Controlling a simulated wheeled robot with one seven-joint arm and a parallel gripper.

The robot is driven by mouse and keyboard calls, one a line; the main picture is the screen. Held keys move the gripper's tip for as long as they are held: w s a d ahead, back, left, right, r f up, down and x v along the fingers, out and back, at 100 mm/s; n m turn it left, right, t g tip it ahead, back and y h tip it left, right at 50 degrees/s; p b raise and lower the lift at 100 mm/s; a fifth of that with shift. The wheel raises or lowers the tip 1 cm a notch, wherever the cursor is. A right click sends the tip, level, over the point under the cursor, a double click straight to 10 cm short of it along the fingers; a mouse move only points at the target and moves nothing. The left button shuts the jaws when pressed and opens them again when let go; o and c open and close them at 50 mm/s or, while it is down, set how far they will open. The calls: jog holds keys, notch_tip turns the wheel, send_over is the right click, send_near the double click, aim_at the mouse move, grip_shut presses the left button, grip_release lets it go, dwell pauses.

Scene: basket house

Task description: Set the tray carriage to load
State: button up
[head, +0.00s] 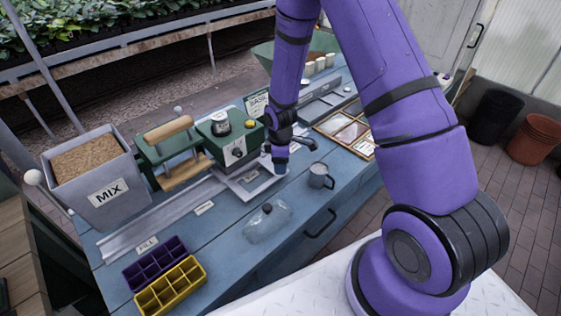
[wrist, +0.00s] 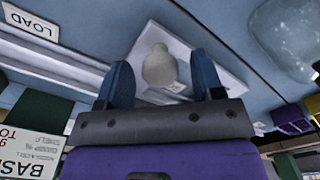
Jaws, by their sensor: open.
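The tray carriage is a pale flat plate on a rail, seen in the head view (head: 240,190) and in the wrist view (wrist: 190,42). A pale rounded knob (wrist: 158,66) stands up from it. My gripper (wrist: 163,78) is open, its two blue fingers on either side of the knob, not closed on it. In the head view my gripper (head: 281,162) is at the carriage's right end and hides the knob. A LOAD label (wrist: 32,22) lies left of the carriage in the wrist view. The rail (head: 160,217) runs left to the FILL label (head: 146,246).
The MIX bin (head: 92,176) and purple (head: 155,264) and yellow (head: 170,286) cell trays are to the left.

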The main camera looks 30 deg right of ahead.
grip_shut()
jog(key=w+d, duration=0.2)
jog(key=d, duration=0.4)
jog(key=w+d, duration=0.2)
jog(key=d, duration=0.5)
jog(key=w+d, duration=0.2)
jog(key=d, duration=0.5)
jog(key=shift+w+d, duration=0.2)
jog(key=shift+w, duration=0.15)
jog(key=shift+d, duration=0.1)
grip_release()
jog(key=shift+d, duration=0.1)
jog(key=shift+r, duration=0.1)
notch_tip(320, 180, up, 10)
jog(key=shift+r, duration=0.25)
